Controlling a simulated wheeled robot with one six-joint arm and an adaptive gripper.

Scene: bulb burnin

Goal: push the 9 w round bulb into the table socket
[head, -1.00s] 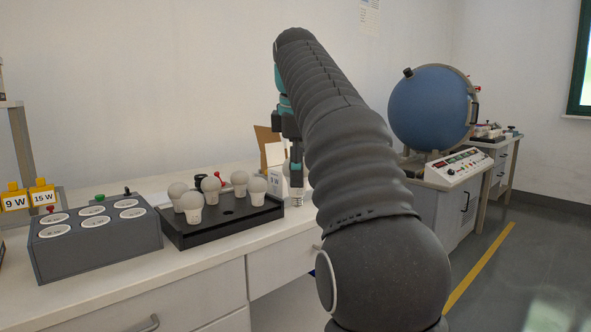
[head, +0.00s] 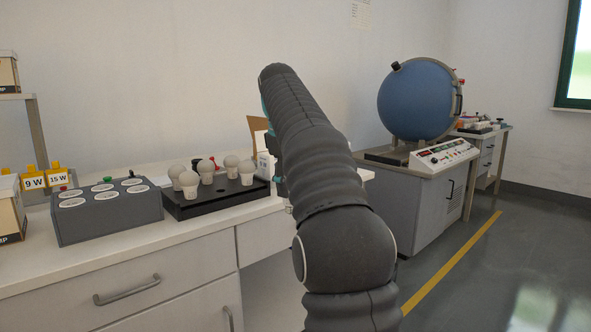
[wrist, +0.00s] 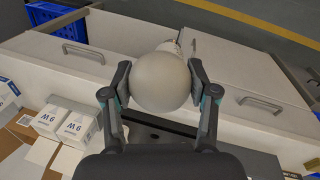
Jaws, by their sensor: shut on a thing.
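In the wrist view my gripper (wrist: 162,88) is shut on a round white bulb (wrist: 162,80). Its two pads press the globe from both sides, and the bulb's base points away toward the drawer fronts. In the head view my arm hides my gripper and the held bulb. A grey box with several round white-rimmed sockets (head: 107,219) stands on the bench at the left. I cannot tell from the picture whether one of these is the table socket.
A black tray (head: 216,211) with several white bulbs stands right of the grey box. White 9 W cartons (wrist: 79,127) show in the wrist view. Yellow 9 W and 15 W markers (head: 34,182) stand at the left. A blue sphere (head: 416,99) stands on a grey cabinet at the right.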

